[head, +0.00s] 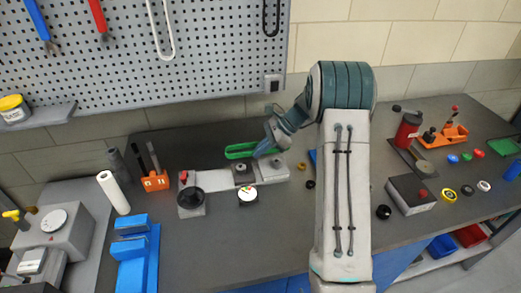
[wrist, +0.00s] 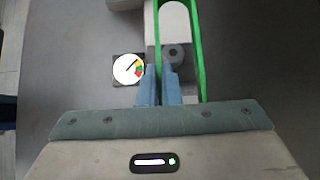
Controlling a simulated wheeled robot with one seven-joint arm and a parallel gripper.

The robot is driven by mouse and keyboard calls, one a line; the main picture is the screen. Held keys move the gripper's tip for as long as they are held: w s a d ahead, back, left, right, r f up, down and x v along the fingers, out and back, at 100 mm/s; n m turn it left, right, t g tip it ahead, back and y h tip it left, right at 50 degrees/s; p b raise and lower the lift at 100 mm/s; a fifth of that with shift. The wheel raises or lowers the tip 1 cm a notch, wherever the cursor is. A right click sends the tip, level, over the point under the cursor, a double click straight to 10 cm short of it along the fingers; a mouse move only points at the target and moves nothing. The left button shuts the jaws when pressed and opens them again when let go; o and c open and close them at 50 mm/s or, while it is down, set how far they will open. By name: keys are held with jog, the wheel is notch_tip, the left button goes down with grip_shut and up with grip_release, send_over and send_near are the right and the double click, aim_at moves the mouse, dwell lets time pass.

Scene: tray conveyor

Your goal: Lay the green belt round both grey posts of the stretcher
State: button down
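The green belt (head: 238,151) is a long loop. My gripper (head: 270,146) is shut on one of its long sides, and the loop reaches out to the left of the gripper in the head view. In the wrist view, my fingers (wrist: 160,88) pinch the left strand of the belt (wrist: 200,60). The stretcher (head: 218,187) is a pale rail below the belt, with two grey posts, one left (head: 242,167) and one right (head: 275,162). One grey post (wrist: 174,52) shows between the strands in the wrist view; whether the belt is above or around it I cannot tell.
A round dial gauge (head: 247,195) stands before the stretcher, and a black handwheel (head: 189,202) sits at its left end. An orange tool holder (head: 155,182), a white cylinder (head: 113,193) and a blue vise (head: 136,250) are further left. The bench front is clear.

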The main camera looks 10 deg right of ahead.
jog(key=shift+d+r, duration=0.1)
jog(key=shift+r, duration=0.05)
jog(key=b, duration=0.3)
send_over(254, 174)
jog(key=d, duration=0.2)
jog(key=shift+d+f, duration=0.2)
jog(key=shift+f, duration=2.8)
jog(key=shift+f+b, duration=0.75)
jog(key=shift+f, duration=0.7)
jog(key=c, duration=1.6)
grip_release()
jog(key=shift+o, duration=0.2)
jog(key=b+v, duration=0.2)
jog(key=v, duration=1.2)
jog(key=shift+a, duration=0.15)
